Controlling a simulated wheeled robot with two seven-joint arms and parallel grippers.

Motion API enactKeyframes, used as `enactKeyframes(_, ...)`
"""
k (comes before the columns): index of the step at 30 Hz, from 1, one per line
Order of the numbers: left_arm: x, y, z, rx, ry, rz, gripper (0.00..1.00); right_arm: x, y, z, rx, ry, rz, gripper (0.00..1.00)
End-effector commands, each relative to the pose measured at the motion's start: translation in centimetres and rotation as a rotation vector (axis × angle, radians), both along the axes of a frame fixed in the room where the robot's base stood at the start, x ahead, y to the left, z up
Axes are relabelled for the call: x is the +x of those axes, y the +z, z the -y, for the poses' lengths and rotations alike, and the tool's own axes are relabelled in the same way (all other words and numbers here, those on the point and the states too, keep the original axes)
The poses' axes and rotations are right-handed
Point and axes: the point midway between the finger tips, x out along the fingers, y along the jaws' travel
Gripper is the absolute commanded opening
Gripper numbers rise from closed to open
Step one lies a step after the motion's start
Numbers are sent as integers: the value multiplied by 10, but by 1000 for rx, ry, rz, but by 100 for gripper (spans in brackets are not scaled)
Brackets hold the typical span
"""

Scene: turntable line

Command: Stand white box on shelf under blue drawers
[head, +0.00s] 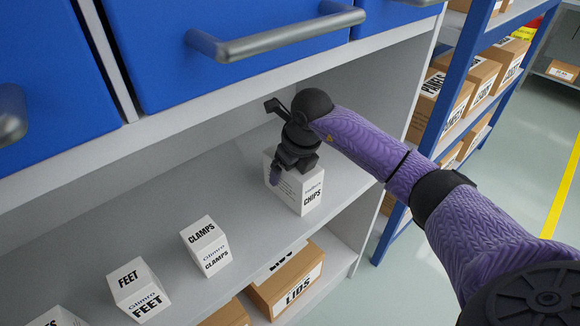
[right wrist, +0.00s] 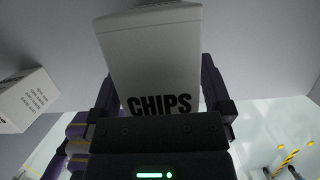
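The white box marked CHIPS (head: 312,196) is over the right part of the shelf (head: 255,255) under the blue drawers (head: 200,50), near its front edge. It looks upright, but I cannot tell whether its base touches the shelf. My right gripper (head: 283,172) comes from the right and has its purple fingers on two sides of the box. In the right wrist view the box (right wrist: 155,65) fills the space between the fingers (right wrist: 158,90), with CHIPS facing the palm. My left gripper is not in view.
White boxes marked CLAMPS (head: 205,247) and FEET (head: 138,289) stand left along the shelf; another (head: 55,318) is cut off. Drawer handles (head: 275,40) jut out above. Cardboard boxes (head: 288,284) sit below. A blue-posted rack (head: 455,85) stands right.

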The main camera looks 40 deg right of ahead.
Motion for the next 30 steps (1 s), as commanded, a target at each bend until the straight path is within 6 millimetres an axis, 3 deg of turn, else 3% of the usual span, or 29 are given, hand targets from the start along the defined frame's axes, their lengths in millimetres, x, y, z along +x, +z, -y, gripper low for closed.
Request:
enactKeyframes(5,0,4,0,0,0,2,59,-1,7,0,-1,0,3,100)
enactKeyframes(12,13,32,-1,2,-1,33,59,-14,59,2,-3,0,8,100)
enactKeyframes(21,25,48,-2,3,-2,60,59,-75,53,7,-5,1,-3,100)
enactKeyframes(30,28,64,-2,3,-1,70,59,-124,52,12,-6,-3,0,100)
